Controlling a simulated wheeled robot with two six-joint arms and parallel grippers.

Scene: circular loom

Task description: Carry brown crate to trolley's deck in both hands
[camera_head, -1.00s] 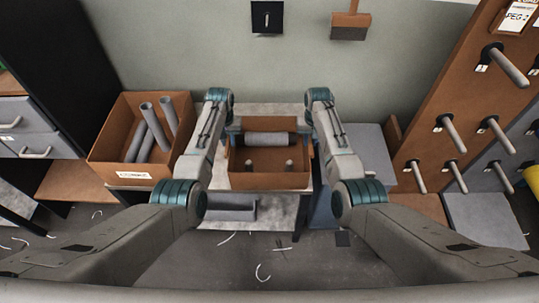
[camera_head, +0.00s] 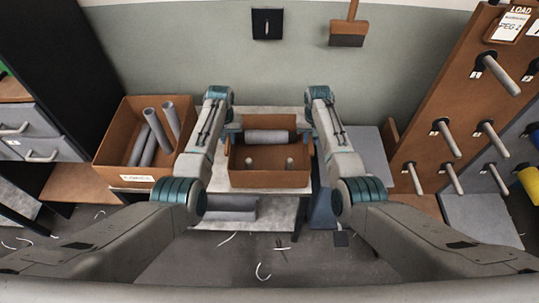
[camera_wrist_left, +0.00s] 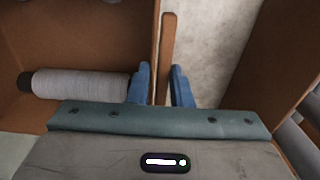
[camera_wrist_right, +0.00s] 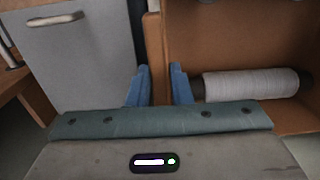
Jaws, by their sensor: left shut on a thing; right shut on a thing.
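The brown crate (camera_head: 270,179) is in the middle of the head view, level-looking, over a pale grey surface (camera_head: 222,179). A grey spool (camera_head: 267,136) lies across its far part, and short pegs stand in its near part. My left gripper (camera_wrist_left: 160,85) is shut on the crate's left wall, and my right gripper (camera_wrist_right: 160,85) on its right wall. Both grippers are largely hidden by the forearms in the head view. I cannot tell whether the crate touches the surface, or which grey top is the trolley's deck.
A larger brown box (camera_head: 112,152) with grey tubes stands at the left. A brown board with pegs (camera_head: 447,120) rises at the right. A grey panel (camera_head: 362,150) lies right of the crate. White scraps litter the floor.

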